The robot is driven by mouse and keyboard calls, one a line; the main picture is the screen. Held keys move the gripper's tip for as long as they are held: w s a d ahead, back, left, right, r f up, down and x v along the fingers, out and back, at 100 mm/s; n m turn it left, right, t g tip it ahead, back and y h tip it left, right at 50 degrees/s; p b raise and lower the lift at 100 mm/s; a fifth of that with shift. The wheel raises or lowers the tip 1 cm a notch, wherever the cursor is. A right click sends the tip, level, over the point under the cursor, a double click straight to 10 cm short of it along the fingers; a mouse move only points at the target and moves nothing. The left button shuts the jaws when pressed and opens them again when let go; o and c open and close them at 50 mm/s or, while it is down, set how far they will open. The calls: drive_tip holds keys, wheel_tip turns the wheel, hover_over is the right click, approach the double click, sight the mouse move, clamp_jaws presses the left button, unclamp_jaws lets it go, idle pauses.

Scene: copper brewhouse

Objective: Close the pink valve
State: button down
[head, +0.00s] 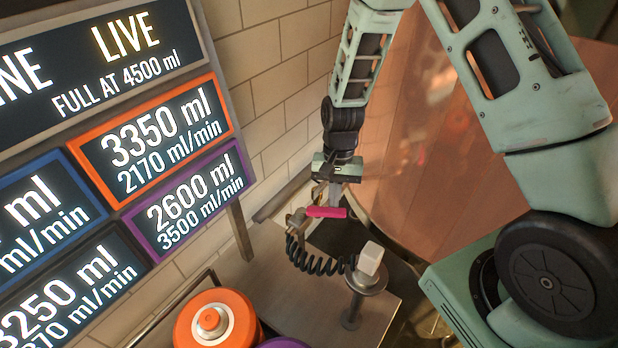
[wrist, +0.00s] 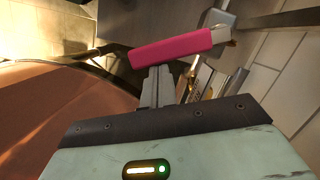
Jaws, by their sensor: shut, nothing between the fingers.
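The pink valve handle (head: 326,212) is a short bright pink lever, lying nearly level in the head view, beside a tiled wall. It also shows in the wrist view (wrist: 171,48), slanting up to the right, with a metal end at its right. My gripper (head: 336,196) points down just above the handle. In the wrist view my gripper's fingers (wrist: 157,72) are shut and empty, with their tips at the handle's near edge. I cannot tell whether they touch it. The valve's body is mostly hidden below the handle.
A black coiled hose (head: 318,262) hangs below the valve near a white block (head: 370,258) on a round stand. An orange-lidded container (head: 212,320) stands at the front. A live display board (head: 120,130) fills the left, and a large copper vessel (head: 440,140) is at the right.

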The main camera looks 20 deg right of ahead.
drive_tip(key=s+m, duration=0.2)
drive_tip(key=m, duration=0.1)
drive_tip(key=shift+s+a+t+y, duration=0.25)
drive_tip(key=shift+a+t+y, duration=0.05)
drive_tip(key=shift+a+y, duration=0.1)
drive_tip(key=shift+s+a+m, duration=0.25)
drive_tip(key=shift+s+m, duration=0.1)
drive_tip(key=shift+m, duration=0.4)
drive_tip(key=shift+s+a+m, duration=0.25)
drive_tip(key=shift+s+m, duration=0.1)
drive_tip(key=shift+m, duration=0.4)
drive_tip(key=w+d+r, duration=0.3)
drive_tip(key=d+r, duration=0.2)
drive_tip(key=r, duration=0.4)
drive_tip(key=shift+w+d+r, duration=0.15)
drive_tip(key=shift+d+r, duration=0.1)
drive_tip(key=shift+r, duration=0.1)
drive_tip(key=s+a+r+n, duration=0.6)
drive_tip(key=a+r+n, duration=0.15)
drive_tip(key=a, duration=0.25)
drive_tip(key=s+a+r+n+t, duration=0.1)
drive_tip(key=s+a+r+n, duration=0.1)
drive_tip(key=s+n, duration=0.4)
drive_tip(key=s+a+r+n+h, duration=0.1)
drive_tip(key=s+a+r+n, duration=0.2)
drive_tip(key=s+n, duration=0.3)
drive_tip(key=shift+s+a+t+h, duration=0.3)
drive_tip(key=shift+s+t, duration=0.1)
drive_tip(key=shift+s, duration=0.45)
